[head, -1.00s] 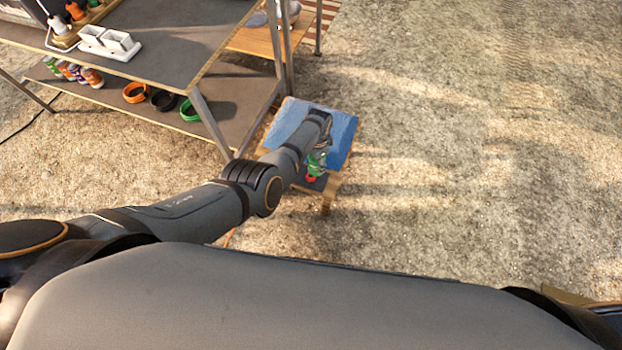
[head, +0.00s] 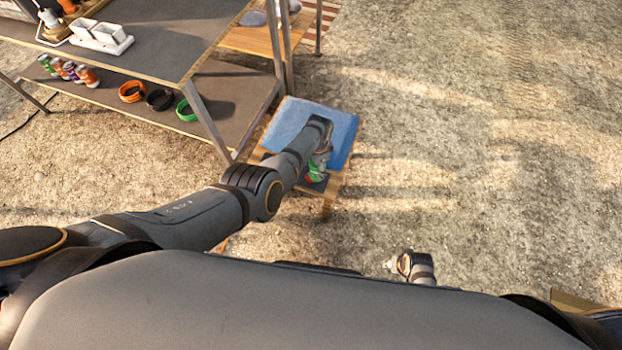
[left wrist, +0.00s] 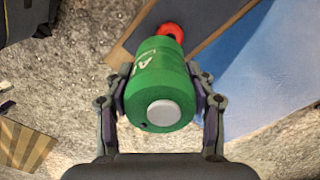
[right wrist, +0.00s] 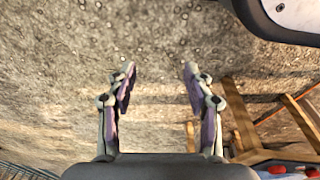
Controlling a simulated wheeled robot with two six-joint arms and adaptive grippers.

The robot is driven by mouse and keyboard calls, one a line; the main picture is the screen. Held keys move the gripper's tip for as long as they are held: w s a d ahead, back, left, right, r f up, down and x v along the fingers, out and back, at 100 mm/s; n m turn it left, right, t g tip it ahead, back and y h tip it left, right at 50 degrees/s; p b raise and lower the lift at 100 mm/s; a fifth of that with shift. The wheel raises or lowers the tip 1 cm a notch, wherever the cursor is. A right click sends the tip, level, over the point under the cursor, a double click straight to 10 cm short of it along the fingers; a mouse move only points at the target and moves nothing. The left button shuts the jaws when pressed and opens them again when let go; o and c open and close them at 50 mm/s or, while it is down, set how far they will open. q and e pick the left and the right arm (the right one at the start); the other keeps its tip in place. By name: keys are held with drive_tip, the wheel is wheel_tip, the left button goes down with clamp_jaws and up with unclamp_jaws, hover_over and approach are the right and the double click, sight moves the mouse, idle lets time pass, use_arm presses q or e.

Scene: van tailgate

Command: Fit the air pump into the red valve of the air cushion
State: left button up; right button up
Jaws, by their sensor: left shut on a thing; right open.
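My left gripper (head: 318,168) is shut on the green air pump (left wrist: 165,85), a cylinder with a pale grey round end towards the wrist camera. The red valve (left wrist: 173,32) shows just beyond the pump's far end, over a dark strip; I cannot tell whether pump and valve touch. The blue air cushion (left wrist: 285,75) lies on the small wooden bench, right of the pump; in the head view the cushion (head: 343,130) is partly hidden by my left arm. My right gripper (right wrist: 160,85) is open and empty above the gravel. It also shows small in the head view (head: 393,265).
A shelf table (head: 165,50) with white cups, cans and coloured rings stands at the upper left. A wooden frame (right wrist: 245,130) is right of my right gripper in its wrist view. Open gravel lies to the right in the head view.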

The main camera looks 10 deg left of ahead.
use_arm(q)
drive_tip(key=shift+f, duration=0.15)
use_arm(e)
drive_tip(key=shift+w+a+r, duration=0.1)
drive_tip(key=shift+w+r, duration=0.1)
drive_tip(key=shift+r, duration=0.15)
use_arm(q)
drive_tip(key=shift+w+a, duration=0.2)
drive_tip(key=shift+a, duration=0.9)
use_arm(e)
drive_tip(key=shift+r, duration=0.25)
use_arm(q)
drive_tip(key=shift+f, duration=0.15)
use_arm(e)
drive_tip(key=shift+f, duration=0.15)
use_arm(q)
drive_tip(key=shift+f+b, duration=1.55)
drive_tip(key=shift+f, duration=0.15)
use_arm(e)
wheel_tip(320, 180, down, 3)
drive_tip(key=shift+f, duration=0.1)
use_arm(q)
drive_tip(key=o, duration=1.5)
